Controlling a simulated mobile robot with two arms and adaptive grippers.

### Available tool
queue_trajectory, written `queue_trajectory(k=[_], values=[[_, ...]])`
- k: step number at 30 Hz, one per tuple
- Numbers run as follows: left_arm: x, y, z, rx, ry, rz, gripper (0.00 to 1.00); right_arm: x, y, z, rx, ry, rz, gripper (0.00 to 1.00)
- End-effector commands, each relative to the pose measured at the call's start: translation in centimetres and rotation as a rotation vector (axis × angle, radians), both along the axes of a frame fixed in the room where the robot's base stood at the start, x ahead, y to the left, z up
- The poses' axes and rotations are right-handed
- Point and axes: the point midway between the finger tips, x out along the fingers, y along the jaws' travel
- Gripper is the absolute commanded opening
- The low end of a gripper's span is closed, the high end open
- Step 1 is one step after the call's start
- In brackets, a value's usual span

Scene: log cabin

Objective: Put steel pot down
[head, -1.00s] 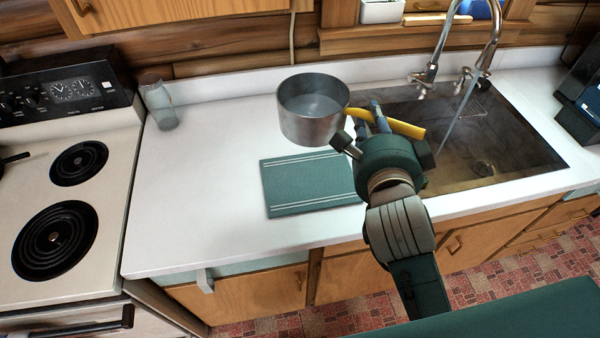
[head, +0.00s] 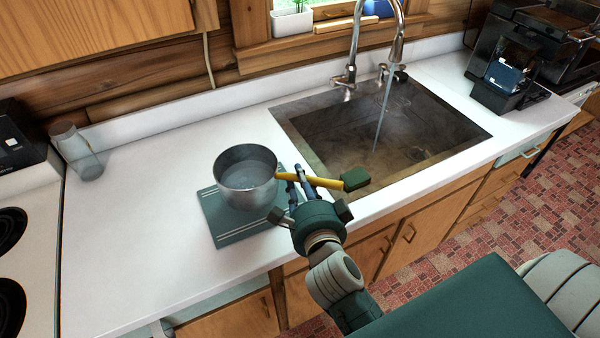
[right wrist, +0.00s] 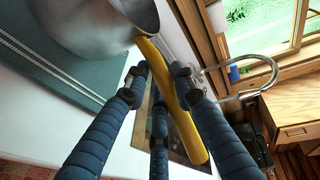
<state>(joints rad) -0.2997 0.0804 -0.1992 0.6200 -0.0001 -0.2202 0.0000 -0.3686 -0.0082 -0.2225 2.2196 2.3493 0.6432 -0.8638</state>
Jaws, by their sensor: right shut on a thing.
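The steel pot (head: 246,190) with a yellow handle (head: 318,182) is upright over the green striped board (head: 225,238) on the counter. It seems to hold a clear liquid. My right gripper (head: 300,182) is shut on the handle, to the right of the pot's body. In the right wrist view the pot (right wrist: 90,25) is at the upper left, with the handle (right wrist: 180,105) running between my blue fingers (right wrist: 165,80). The board (right wrist: 50,60) lies behind the pot there. I cannot tell whether the pot's base touches the board. My left gripper is not in view.
A sink (head: 430,160) with a running faucet (head: 355,60) is right of the pot. The white counter (head: 130,235) is free left of the board. A dark appliance (head: 510,75) stands far right.

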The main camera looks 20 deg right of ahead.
Motion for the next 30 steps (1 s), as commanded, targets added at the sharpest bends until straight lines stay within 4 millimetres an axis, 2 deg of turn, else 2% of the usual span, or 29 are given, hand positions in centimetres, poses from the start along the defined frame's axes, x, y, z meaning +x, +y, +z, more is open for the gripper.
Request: queue_trajectory(k=[6,9,22,23,25,30], values=[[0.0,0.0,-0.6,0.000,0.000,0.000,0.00,0.1,0.1,-2.7,0.006,-0.006,-0.001,0.00],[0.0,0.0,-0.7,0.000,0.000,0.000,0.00,0.1,0.1,-3.4,0.006,-0.008,0.000,0.00],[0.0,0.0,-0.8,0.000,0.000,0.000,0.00,0.1,0.1,-3.9,0.003,-0.008,0.003,0.00],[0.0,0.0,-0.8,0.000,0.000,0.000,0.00,-0.1,0.0,-4.4,0.000,0.004,0.000,0.29],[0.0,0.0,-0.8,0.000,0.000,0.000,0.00,-0.1,0.0,-4.4,0.000,0.004,0.000,0.43],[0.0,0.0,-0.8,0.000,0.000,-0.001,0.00,-0.1,0.0,-4.4,0.001,0.004,0.000,0.44]])
